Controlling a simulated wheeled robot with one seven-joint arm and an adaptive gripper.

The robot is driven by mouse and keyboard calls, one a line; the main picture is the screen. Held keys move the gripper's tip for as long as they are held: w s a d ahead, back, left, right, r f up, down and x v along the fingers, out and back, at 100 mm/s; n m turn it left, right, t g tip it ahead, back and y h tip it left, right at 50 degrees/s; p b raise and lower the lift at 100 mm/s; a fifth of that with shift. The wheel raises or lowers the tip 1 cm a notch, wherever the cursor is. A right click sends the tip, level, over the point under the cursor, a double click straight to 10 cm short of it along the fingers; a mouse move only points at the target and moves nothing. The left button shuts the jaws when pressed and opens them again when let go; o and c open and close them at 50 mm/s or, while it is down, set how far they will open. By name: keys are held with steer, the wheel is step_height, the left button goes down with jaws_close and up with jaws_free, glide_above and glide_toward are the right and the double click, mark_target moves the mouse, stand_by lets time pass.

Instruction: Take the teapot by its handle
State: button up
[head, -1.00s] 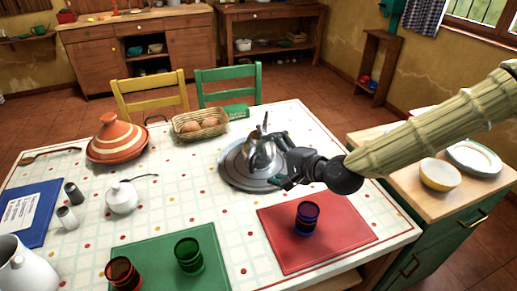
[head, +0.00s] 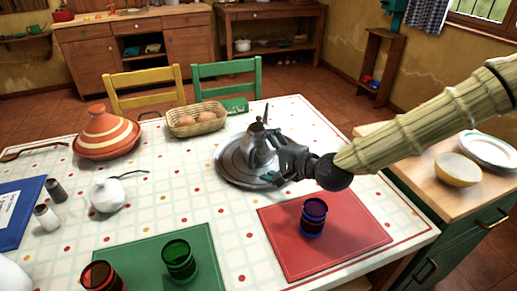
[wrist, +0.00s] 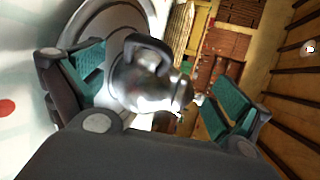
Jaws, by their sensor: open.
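The silver metal teapot (head: 258,148) stands on a round grey tray (head: 229,172) on the table. In the wrist view the teapot (wrist: 150,88) lies between the two teal finger pads, with its dark handle (wrist: 148,45) arching toward the camera side. My gripper (head: 273,158) is at the right side of the teapot, its fingers spread. In the wrist view my gripper (wrist: 160,95) is open, one finger on each side of the teapot, and I see no closed grip on the handle. In the head view my fingers hide part of the teapot's right side.
A red mat (head: 345,235) with a blue glass (head: 313,217) lies in front of my gripper. A bread basket (head: 196,119) and an orange tagine (head: 106,135) stand to the left. A side counter (head: 420,175) with bowls is at right.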

steer(key=x, duration=0.2)
steer(key=shift+w+a+f, duration=0.15)
steer(key=shift+w+a, duration=0.05)
steer(key=shift+w, duration=0.05)
steer(key=shift+s+a+x, duration=0.15)
steer(key=shift+x, duration=0.8)
steer(key=shift+s+a+x, duration=0.15)
steer(key=shift+x, duration=1.65)
steer(key=shift+c, duration=0.2)
jaws_close()
